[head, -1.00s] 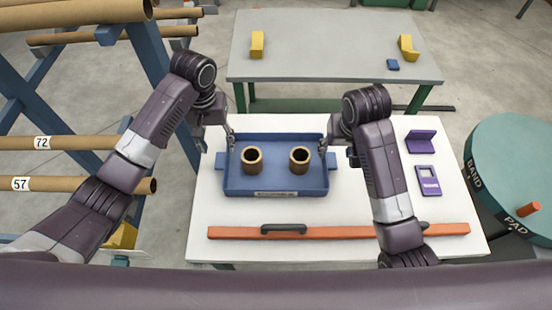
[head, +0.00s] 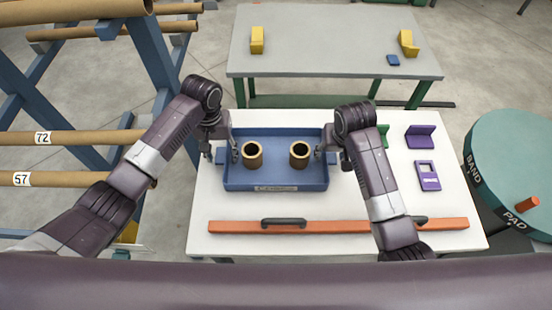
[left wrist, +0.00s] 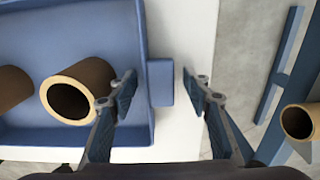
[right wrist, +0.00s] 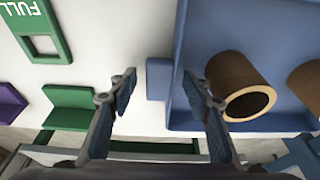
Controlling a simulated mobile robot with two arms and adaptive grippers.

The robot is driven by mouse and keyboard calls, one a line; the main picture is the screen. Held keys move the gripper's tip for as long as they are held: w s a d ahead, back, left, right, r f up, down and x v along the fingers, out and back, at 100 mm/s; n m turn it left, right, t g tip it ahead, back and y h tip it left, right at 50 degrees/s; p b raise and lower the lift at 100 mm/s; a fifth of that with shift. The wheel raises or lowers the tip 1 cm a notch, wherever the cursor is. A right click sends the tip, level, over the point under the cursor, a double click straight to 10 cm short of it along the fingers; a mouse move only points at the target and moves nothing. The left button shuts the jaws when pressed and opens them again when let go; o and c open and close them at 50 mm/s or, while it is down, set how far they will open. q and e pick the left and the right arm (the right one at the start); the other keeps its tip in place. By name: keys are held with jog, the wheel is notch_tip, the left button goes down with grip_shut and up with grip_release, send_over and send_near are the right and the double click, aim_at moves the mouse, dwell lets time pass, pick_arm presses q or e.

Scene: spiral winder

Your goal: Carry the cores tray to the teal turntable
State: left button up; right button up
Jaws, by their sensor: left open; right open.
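The cores tray (head: 275,184) is blue and sits flat on the white table, with two upright brown cores (head: 253,154) (head: 299,155) inside. It has a small tab handle on each short side. My left gripper (head: 222,152) is open at the left tab; in the left wrist view this tab (left wrist: 160,83) shows between the spread fingers (left wrist: 160,92). My right gripper (head: 332,153) is open at the right tab; in the right wrist view this tab (right wrist: 158,79) shows between its fingers (right wrist: 161,92). I see no contact with either tab. The teal turntable (head: 515,150) stands at the right.
An orange bar with a dark handle (head: 340,226) lies along the table's front. Purple pieces (head: 428,176) and a green bracket (head: 383,135) lie right of the tray. A grey table (head: 330,45) stands behind, a tube rack (head: 155,60) at left.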

pick_arm(q)
jog(key=shift+c, duration=0.4)
pick_arm(e)
jog(key=shift+c, duration=0.4)
pick_arm(q)
grip_shut()
pick_arm(e)
grip_shut()
pick_arm(q)
jog(key=shift+r, duration=0.1)
pick_arm(e)
jog(key=shift+r, duration=0.1)
